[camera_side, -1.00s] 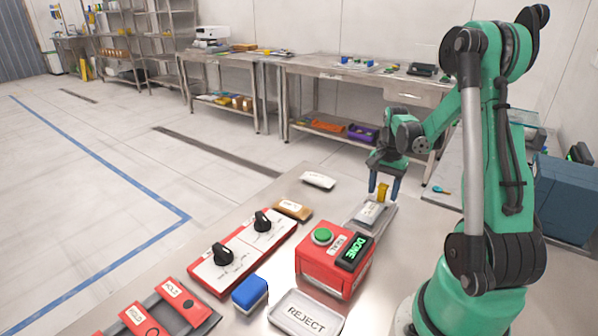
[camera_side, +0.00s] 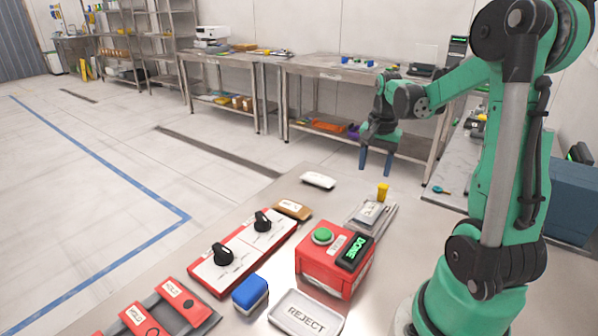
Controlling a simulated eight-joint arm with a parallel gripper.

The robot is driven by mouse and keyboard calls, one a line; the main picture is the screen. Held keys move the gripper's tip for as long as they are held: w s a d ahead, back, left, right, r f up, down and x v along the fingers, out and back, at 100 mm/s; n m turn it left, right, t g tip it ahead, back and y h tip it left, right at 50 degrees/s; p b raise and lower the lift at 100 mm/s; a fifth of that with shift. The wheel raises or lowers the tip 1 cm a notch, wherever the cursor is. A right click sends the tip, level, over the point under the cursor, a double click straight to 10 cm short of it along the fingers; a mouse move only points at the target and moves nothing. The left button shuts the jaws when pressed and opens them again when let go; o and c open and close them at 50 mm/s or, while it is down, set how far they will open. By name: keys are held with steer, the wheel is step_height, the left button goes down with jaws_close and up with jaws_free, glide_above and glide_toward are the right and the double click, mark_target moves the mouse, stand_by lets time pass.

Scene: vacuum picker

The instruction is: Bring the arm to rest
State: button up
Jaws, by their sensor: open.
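My gripper (camera_side: 376,160) is open and empty, hanging in the air above the far part of the steel table. A small yellow piece (camera_side: 383,192) stands by the far end of a grey tray (camera_side: 385,221) below and right of the gripper, apart from it. A white label lies on the tray. My green arm rises at the right of the picture, with the forearm reaching left to the gripper.
A red box with a green button (camera_side: 322,236) and a lit DONE display (camera_side: 355,254) stands mid-table. Around it are a REJECT tray (camera_side: 306,313), a blue block (camera_side: 250,291), a red two-knob panel (camera_side: 243,253), red HOLD slots (camera_side: 150,314), a brown block (camera_side: 293,209) and a white item (camera_side: 318,180).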

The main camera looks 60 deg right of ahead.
steer(key=w+a+r+n+t, duration=0.2)
steer(key=a+n, duration=0.6)
steer(key=a, duration=0.4)
steer(key=w+a+r+n+t, duration=0.2)
steer(key=a+n+t, duration=0.2)
steer(key=a+n, duration=0.4)
steer(key=a, duration=0.4)
steer(key=shift+a+r+y, duration=0.15)
steer(key=shift+y, duration=0.15)
